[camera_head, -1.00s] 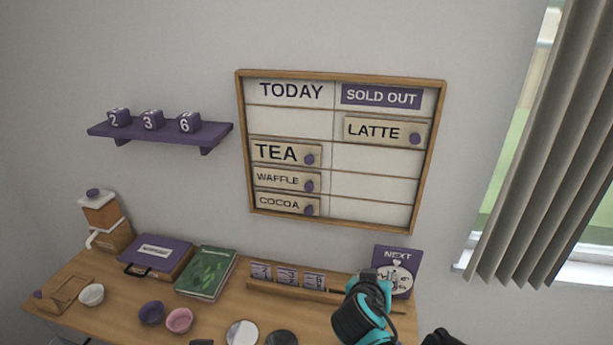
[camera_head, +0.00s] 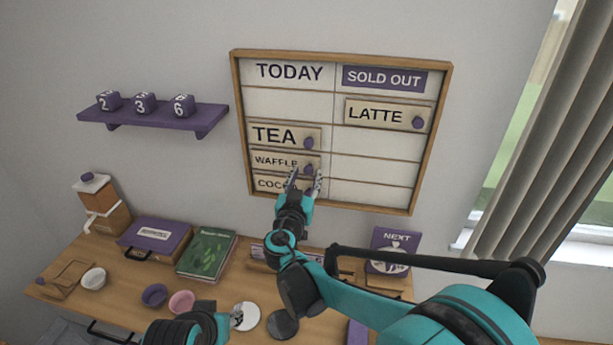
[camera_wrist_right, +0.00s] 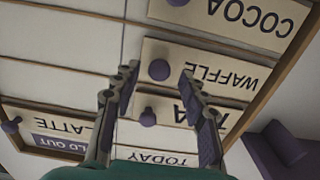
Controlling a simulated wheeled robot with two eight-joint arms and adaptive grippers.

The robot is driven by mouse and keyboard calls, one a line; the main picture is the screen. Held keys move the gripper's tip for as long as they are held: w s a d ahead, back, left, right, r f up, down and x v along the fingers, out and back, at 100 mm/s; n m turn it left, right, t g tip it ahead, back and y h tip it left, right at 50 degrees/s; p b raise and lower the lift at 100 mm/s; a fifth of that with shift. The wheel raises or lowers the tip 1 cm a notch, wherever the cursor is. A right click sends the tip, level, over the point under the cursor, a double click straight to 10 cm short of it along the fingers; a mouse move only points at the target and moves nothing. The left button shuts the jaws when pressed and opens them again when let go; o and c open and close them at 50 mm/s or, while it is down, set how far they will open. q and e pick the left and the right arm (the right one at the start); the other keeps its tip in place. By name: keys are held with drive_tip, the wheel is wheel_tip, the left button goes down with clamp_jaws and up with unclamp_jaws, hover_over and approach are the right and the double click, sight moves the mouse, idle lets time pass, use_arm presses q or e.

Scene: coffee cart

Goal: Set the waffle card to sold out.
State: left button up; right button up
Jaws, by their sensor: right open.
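The waffle card (camera_head: 273,162) sits in the TODAY column of the wall board (camera_head: 237,120), between the tea card (camera_head: 275,135) and the cocoa card (camera_head: 268,184). It has a round purple knob at its right end. My right gripper (camera_head: 306,173) is open at that knob and partly covers the cocoa card. In the right wrist view, upside down, the waffle card's knob (camera_wrist_right: 158,70) lies between the fingertips (camera_wrist_right: 158,76); contact cannot be told. The SOLD OUT column holds the latte card (camera_head: 378,115); the slot beside waffle is blank. My left gripper (camera_head: 240,316) shows partly at the bottom.
A purple shelf (camera_head: 160,116) with number cubes is left of the board. The counter below holds a green book (camera_head: 207,252), a purple box (camera_head: 155,235), bowls and a NEXT sign (camera_head: 392,246). A curtain hangs at the right.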

drive_tip(key=shift+w+d, duration=0.15)
drive_tip(key=shift+w, duration=0.25)
